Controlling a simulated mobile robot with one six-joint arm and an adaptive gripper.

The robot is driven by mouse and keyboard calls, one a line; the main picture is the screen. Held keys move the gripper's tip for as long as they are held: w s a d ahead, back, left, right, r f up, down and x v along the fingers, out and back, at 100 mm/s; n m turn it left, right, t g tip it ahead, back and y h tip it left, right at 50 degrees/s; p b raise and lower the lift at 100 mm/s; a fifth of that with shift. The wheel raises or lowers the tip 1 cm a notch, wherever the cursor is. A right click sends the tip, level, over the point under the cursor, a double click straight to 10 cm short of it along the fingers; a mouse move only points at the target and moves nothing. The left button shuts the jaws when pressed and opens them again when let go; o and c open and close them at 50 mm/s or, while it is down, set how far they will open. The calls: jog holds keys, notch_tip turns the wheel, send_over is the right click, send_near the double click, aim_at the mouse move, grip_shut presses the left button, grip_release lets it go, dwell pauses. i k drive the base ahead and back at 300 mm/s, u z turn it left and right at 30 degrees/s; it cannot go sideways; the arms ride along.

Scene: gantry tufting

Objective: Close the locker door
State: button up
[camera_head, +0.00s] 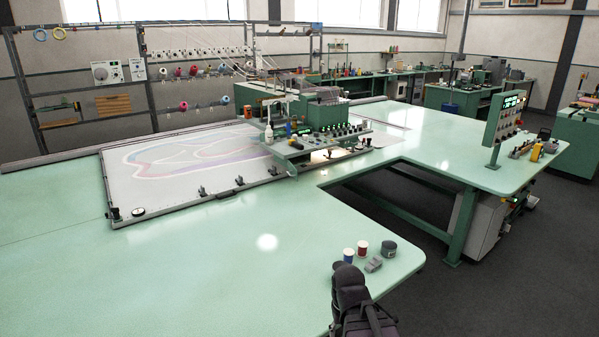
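I cannot make out a locker or a locker door in this view. A dark part of my arm rises at the bottom, right of centre, in front of the near table edge. No gripper fingers show, so I cannot see whether the gripper is open or shut.
A large green table (200,270) fills the foreground, with small spools (361,247) near its corner. A tufting machine (310,115) and framed cloth (185,165) stand on it. A control panel (503,117) rises at right. Dark floor (430,290) is open at lower right.

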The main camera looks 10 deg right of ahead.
aim_at(291, 168)
jog(key=u, duration=0.3)
jog(key=i, duration=1)
jog(key=z, duration=0.3)
